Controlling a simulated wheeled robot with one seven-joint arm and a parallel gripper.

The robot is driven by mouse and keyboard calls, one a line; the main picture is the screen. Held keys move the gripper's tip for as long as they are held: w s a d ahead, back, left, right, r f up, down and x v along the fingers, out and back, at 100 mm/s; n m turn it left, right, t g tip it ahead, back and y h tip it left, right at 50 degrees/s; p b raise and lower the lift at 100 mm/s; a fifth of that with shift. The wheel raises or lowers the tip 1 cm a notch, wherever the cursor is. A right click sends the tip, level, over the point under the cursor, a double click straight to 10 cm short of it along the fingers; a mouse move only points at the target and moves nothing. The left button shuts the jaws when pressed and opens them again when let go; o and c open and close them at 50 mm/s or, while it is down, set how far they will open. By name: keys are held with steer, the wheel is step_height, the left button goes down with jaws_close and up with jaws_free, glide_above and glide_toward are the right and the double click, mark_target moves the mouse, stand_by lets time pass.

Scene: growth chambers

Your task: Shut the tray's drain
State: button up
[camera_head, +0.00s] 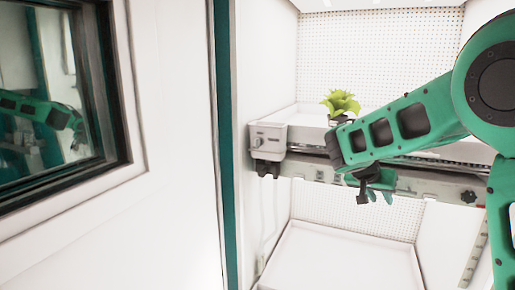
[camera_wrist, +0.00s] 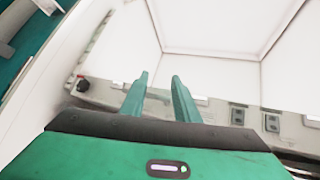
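The white tray (camera_head: 308,124) sits on a grey shelf rail inside the chamber and bears a light green leafy plant (camera_head: 341,103). A black knob (camera_head: 468,196) sits toward the right end of the rail's front; a similar dark knob shows in the wrist view (camera_wrist: 82,86), left of the fingers. I cannot tell for sure which part is the drain. My gripper (camera_head: 375,193) hangs in front of the rail, left of the black knob and apart from it. In the wrist view its two green fingers (camera_wrist: 160,80) are spread with nothing between them. My arm hides part of the tray.
A grey box (camera_head: 268,141) with dark fittings below it is at the shelf's left end. A white lower floor or tray (camera_head: 340,258) lies beneath. A white door (camera_head: 170,190) with a dark-framed window stands at the left. Space under the shelf looks free.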

steer(key=w+a+r+t+h, duration=0.1)
steer(key=w+a+r+t, duration=0.15)
steer(key=w+a, duration=0.55)
steer(key=n+t+y, duration=0.2)
steer(key=n+t, duration=0.1)
steer(key=t, duration=0.6)
glide_toward(257, 143)
steer(key=x, duration=0.8)
steer(key=shift+w+a, duration=0.1)
